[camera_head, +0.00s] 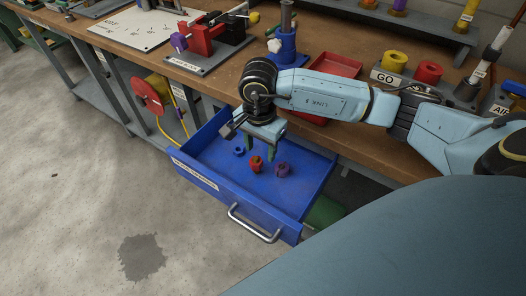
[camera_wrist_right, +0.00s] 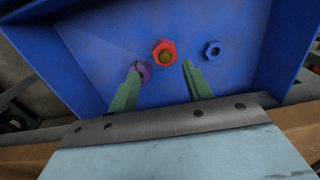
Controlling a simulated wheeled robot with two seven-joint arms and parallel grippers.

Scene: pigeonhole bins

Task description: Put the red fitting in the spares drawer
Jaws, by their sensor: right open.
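The red fitting (camera_head: 257,164) is a small red piece with a brownish centre. It appears to lie on the floor of the open blue drawer (camera_head: 205,150), whose front label is too small to read. My right gripper (camera_head: 261,148) is over the drawer, pointing down, with its green fingers apart and nothing between them. In the right wrist view the red fitting (camera_wrist_right: 163,52) shows just beyond the gap between the fingertips (camera_wrist_right: 160,69), not gripped. My left gripper is not in view.
A purple fitting (camera_head: 283,170) and a blue nut (camera_head: 238,151) lie in the drawer on either side of the red one. The workbench (camera_head: 345,115) above holds a red tray (camera_head: 336,66), yellow and red rings, and a blue stand (camera_head: 287,45).

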